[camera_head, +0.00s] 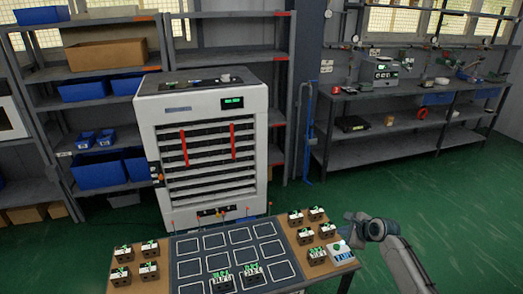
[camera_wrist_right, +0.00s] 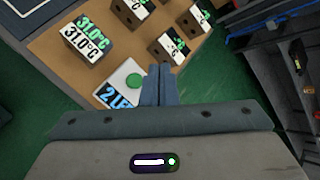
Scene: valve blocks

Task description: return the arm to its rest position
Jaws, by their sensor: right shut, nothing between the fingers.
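My right arm comes in from the right in the head view, and its gripper (camera_head: 352,222) is beside the right edge of the table. In the right wrist view the two fingers (camera_wrist_right: 160,85) are shut against each other with nothing between them. They appear over the table edge, close to a white box with a green button (camera_wrist_right: 128,82) and a blue label. That white box with its button also shows in the head view (camera_head: 341,252) at the table's right front corner. My left gripper is out of view.
The table holds a dark mat with white outlined squares (camera_head: 188,267). Two dark blocks with green-lit displays stand on it, one of them here (camera_head: 251,277). More blocks stand left (camera_head: 122,277) and right (camera_head: 305,236). A white cabinet (camera_head: 210,105) stands behind. Green floor (camera_head: 440,190) is clear at right.

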